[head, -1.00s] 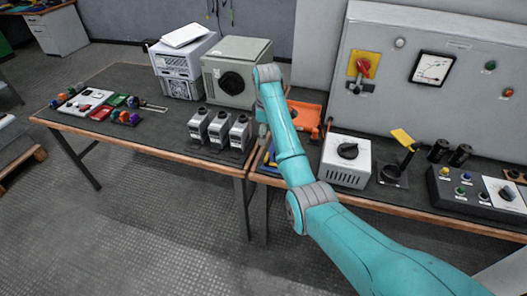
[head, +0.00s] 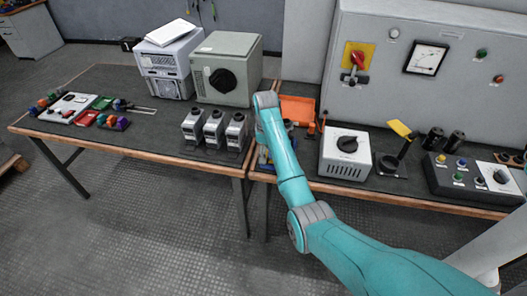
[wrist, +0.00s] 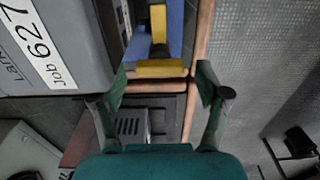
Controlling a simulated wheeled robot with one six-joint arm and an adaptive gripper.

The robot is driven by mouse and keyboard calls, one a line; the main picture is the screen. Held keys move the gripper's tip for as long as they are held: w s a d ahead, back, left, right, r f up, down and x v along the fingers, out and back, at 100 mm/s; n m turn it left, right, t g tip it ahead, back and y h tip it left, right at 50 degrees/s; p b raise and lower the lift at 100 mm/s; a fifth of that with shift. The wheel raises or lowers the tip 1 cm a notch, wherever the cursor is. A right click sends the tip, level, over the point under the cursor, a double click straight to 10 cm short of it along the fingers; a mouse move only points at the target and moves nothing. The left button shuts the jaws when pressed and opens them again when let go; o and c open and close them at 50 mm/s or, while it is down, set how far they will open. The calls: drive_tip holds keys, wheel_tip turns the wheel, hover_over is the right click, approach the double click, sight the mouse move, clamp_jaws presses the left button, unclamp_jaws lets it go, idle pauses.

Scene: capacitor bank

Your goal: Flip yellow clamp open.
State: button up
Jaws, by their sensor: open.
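A yellow T-shaped clamp part (wrist: 158,45) lies over a blue body (wrist: 176,30) at the top middle of the wrist view. My gripper (wrist: 161,84) is open and empty, its two fingers spread to either side below the yellow crossbar. I see no contact between them. In the head view a small blue and yellow piece (head: 263,159) shows beside my arm at the table's front edge, mostly hidden. My gripper is hidden behind my arm there. A separate yellow-tipped lever (head: 399,128) stands tilted on a black base farther right.
A grey box labelled Job 627 (wrist: 45,45) is close on the left in the wrist view. In the head view, several grey capacitor blocks (head: 214,128) stand left of my arm. An orange tray (head: 297,109) and a white knob box (head: 345,155) are to the right.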

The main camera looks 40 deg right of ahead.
drive_tip(key=c, duration=1.2)
drive_tip(key=shift+o, duration=0.2)
drive_tip(key=m, duration=0.4)
drive_tip(key=shift+m, duration=0.4)
drive_tip(key=m, duration=0.4)
drive_tip(key=shift+d+m, duration=0.15)
drive_tip(key=shift+m, duration=0.15)
drive_tip(key=m, duration=0.4)
drive_tip(key=shift+d, duration=0.1)
drive_tip(key=shift+m, duration=2.3)
